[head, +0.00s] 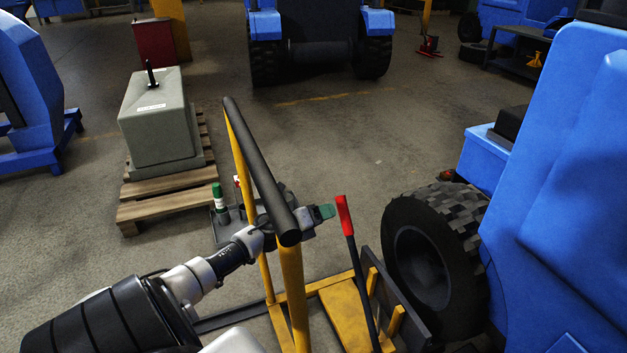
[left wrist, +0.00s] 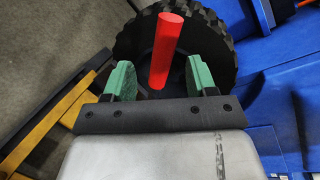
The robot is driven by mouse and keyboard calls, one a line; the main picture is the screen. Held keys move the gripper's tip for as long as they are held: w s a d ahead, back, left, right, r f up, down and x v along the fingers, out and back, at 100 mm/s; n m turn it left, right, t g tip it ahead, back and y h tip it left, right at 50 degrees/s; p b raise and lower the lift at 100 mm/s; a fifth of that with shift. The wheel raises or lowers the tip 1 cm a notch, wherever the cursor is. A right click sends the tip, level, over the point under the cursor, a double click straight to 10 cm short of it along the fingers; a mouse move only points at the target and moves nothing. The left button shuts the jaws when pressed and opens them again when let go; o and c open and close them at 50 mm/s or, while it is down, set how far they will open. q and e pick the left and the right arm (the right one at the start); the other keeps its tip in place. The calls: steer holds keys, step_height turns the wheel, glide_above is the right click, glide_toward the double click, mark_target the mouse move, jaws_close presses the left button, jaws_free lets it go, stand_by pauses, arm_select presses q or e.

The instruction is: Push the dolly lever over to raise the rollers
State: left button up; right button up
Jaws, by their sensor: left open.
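The dolly lever has a red grip (head: 343,216) on a dark shaft (head: 362,290) and leans slightly in the head view. It stands on the yellow dolly (head: 345,312), beside the large black tyre (head: 432,255). My left gripper (head: 327,211) is open, its green fingertips just left of the red grip. In the left wrist view the red grip (left wrist: 167,45) shows between the two green fingers of the left gripper (left wrist: 157,76); I cannot tell whether it touches either. The rollers are not clearly visible. My right gripper is not in view.
The dolly's upright handle has a black bar (head: 262,170) that crosses in front of my left wrist. A blue machine (head: 560,180) fills the right side. A grey counterweight (head: 158,125) rests on a wooden pallet (head: 165,207) at left. The floor beyond is mostly clear.

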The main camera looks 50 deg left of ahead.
arm_select(q)
steer(key=shift+v, duration=1.25)
steer(key=shift+f, duration=0.1)
